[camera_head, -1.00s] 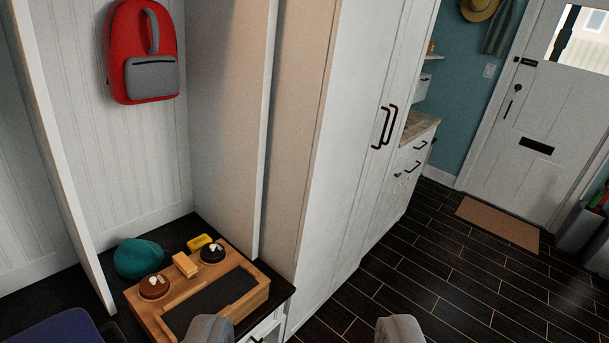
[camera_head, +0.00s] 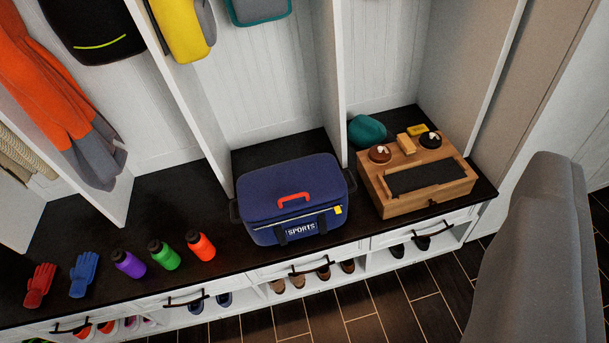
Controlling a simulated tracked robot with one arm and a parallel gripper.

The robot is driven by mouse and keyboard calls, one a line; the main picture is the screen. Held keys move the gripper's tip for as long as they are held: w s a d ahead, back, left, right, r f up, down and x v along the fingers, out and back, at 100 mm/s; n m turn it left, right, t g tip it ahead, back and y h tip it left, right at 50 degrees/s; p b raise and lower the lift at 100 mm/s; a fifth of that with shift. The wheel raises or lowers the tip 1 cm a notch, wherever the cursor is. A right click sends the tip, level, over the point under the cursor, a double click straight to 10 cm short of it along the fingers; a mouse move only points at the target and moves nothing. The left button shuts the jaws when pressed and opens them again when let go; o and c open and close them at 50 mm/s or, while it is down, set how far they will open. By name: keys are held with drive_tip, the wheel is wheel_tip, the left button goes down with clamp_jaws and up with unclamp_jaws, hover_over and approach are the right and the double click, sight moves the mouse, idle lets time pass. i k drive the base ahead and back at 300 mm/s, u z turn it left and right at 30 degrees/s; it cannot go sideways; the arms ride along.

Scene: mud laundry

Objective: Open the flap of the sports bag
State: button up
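The sports bag (camera_head: 262,205) is dark blue with a "SPORTS" label on its front. It stands upright on the dark bench top, in the middle cubby. Its top flap (camera_head: 265,185) lies closed and carries a red handle (camera_head: 294,197). A small yellow tab (camera_head: 338,210) shows at the front right of the bag. One large grey part of my gripper (camera_head: 540,255) shows at the right edge, well apart from the bag and touching nothing visible. The other finger is out of view, so its opening cannot be seen.
A wooden shoe-care box (camera_head: 420,200) stands right of the bag, with a teal cap-like item (camera_head: 367,130) behind it. Several bottles (camera_head: 164,255) and gloves (camera_head: 84,275) lie to the left. White dividers (camera_head: 335,80) flank the bag. Dark floor (camera_head: 370,325) in front is clear.

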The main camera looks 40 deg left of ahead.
sight(292, 185)
drive_tip(key=z, duration=1.75)
drive_tip(key=k, duration=1.3)
drive_tip(key=u, duration=1.65)
drive_tip(key=i, duration=1)
